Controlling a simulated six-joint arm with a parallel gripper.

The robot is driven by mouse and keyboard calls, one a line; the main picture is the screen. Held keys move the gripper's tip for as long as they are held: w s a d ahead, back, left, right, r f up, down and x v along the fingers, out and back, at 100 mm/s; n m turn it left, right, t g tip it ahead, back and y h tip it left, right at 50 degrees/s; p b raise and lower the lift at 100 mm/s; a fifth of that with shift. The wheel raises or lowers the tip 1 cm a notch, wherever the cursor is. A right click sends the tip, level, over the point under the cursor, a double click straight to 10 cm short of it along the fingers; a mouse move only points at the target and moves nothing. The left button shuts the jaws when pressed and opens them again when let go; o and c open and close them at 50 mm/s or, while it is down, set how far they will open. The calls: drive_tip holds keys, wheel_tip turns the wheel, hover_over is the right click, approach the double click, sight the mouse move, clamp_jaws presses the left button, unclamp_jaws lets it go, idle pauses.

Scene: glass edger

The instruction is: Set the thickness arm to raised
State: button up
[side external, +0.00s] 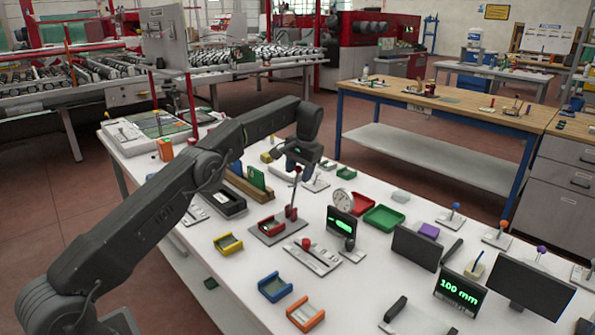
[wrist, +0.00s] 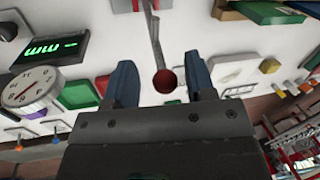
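A lever with a red ball knob stands nearly upright on a grey base plate (side external: 268,234); I take it to be the thickness arm (side external: 293,200). In the wrist view its thin metal rod (wrist: 154,35) runs to the dark red knob (wrist: 165,81). My gripper (side external: 302,172) is at the knob, pointing down. In the wrist view my gripper (wrist: 160,82) has its two blue-grey fingers apart, one on each side of the knob, with a gap on both sides. Whether the knob is fully at fingertip depth I cannot tell.
A dial gauge (side external: 344,201) and a small green-lit display (side external: 340,221) stand right of the lever. Red (side external: 363,203) and green (side external: 384,218) trays lie behind them. A slider plate (side external: 312,257) is in front. A "100 mm" display (side external: 459,291) stands at the right.

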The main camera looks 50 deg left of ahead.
sight(290, 186)
drive_tip(key=shift+s+a+r, duration=0.1)
drive_tip(key=shift+s+r, duration=0.15)
drive_tip(key=shift+s, duration=1.4)
drive_tip(key=s+f, duration=0.3)
drive_tip(key=s, duration=0.1)
drive_tip(key=s+f, duration=0.3)
drive_tip(key=s, duration=0.1)
drive_tip(key=s+f, duration=0.4)
drive_tip(key=v, duration=1.3)
drive_tip(key=s+d+r+t, duration=0.1)
drive_tip(key=s+d+r, duration=0.3)
drive_tip(key=s+d, duration=0.1)
drive_tip(key=s+d+r+m+t+h, duration=0.1)
drive_tip(key=s+d+r, duration=0.3)
drive_tip(key=s, duration=0.4)
drive_tip(key=shift+d+r+t, duration=0.25)
drive_tip(key=shift+d+t, duration=0.25)
drive_tip(key=shift+t, duration=0.2)
